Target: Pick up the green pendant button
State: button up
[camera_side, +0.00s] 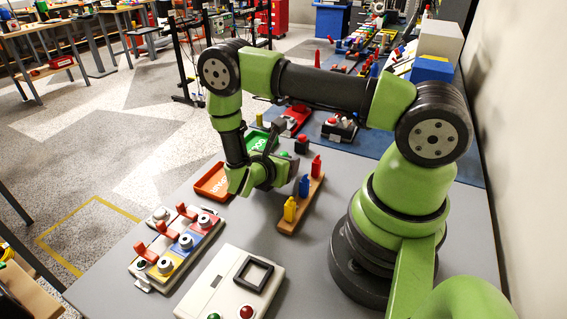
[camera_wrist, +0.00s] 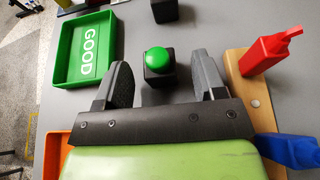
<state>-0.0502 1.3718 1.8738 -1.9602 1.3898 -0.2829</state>
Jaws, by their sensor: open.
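The green pendant button (camera_wrist: 159,60) is a domed green cap on a small black box in the wrist view. It sits upright on the grey table, between and slightly beyond my open fingers. My gripper (camera_wrist: 161,74) has its two dark fingers spread to either side of the box, and nothing is held. In the side view, my gripper (camera_side: 268,182) is low over the table, and a bit of the green button (camera_side: 284,154) shows just behind it. Most of its box is hidden there by my gripper.
A green GOOD tray (camera_wrist: 84,50) lies left of the button, with an orange tray (camera_side: 212,182) nearby. A wooden rack (camera_side: 290,222) with red, blue and yellow pieces stands close on the right. Another black box (camera_wrist: 165,10) is just beyond.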

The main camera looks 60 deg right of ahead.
jog(key=shift+x, duration=1.05)
jog(key=shift+c, duration=0.2)
jog(key=c, duration=1.1)
jog(key=shift+o, duration=0.2)
